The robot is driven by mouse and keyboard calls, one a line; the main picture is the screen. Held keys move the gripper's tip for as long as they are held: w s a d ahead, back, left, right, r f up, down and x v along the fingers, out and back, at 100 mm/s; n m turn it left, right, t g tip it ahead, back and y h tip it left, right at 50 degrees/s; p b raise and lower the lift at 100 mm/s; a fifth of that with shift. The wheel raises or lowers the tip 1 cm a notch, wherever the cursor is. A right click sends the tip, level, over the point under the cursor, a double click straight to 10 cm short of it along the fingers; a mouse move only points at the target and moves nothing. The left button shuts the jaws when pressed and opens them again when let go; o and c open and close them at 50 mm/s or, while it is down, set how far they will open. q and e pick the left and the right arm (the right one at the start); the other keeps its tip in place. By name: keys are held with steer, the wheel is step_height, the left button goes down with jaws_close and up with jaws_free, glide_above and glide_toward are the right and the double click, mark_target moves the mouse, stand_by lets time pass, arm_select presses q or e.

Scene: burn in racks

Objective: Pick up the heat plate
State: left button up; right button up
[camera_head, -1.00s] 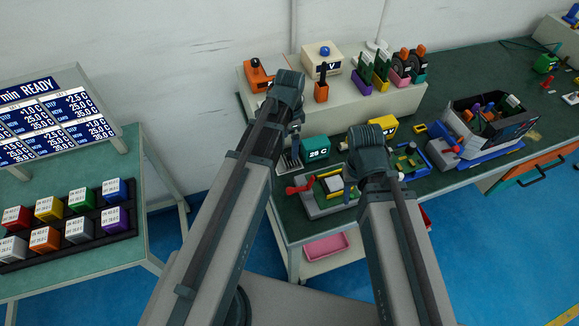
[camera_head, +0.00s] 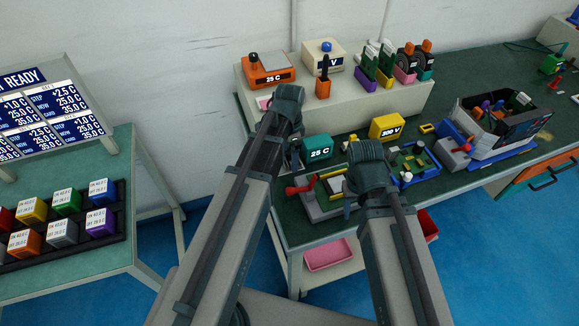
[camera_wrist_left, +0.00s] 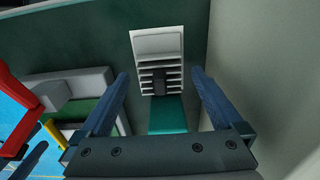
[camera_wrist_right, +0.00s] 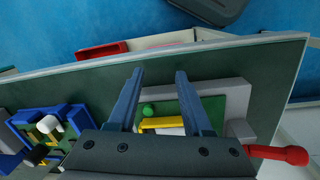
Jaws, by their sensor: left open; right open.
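No thing is labelled as the heat plate. A pale finned plate (camera_wrist_left: 157,45) with a dark upright grip (camera_wrist_left: 160,82) shows in the left wrist view, joined to or against a teal block (camera_wrist_left: 167,116). The teal block reads 25 C in the head view (camera_head: 317,147). My left gripper (camera_wrist_left: 160,74) is open, its fingers either side of the grip in the picture; contact cannot be told. In the head view my left wrist (camera_head: 288,97) hides most of the plate. My right gripper (camera_wrist_right: 160,76) is open and empty, pointed toward a grey fixture (camera_wrist_right: 237,98) with a green board.
An orange 25 C box (camera_head: 267,70) and several cards stand on the raised shelf (camera_head: 350,101) behind. A yellow 300 V box (camera_head: 386,126) and a blue fixture (camera_head: 420,178) are to the right. The fixture's red lever (camera_wrist_right: 275,153) sticks out near my right gripper.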

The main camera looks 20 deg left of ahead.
mark_target(289, 153)
arm_select(q)
steer(key=shift+c, duration=0.2)
steer(key=c, duration=1.5)
arm_select(e)
steer(key=shift+f, duration=0.1)
arm_select(q)
step_height(289, 153, up, 10)
steer(key=p, duration=1)
arm_select(e)
step_height(289, 153, up, 10)
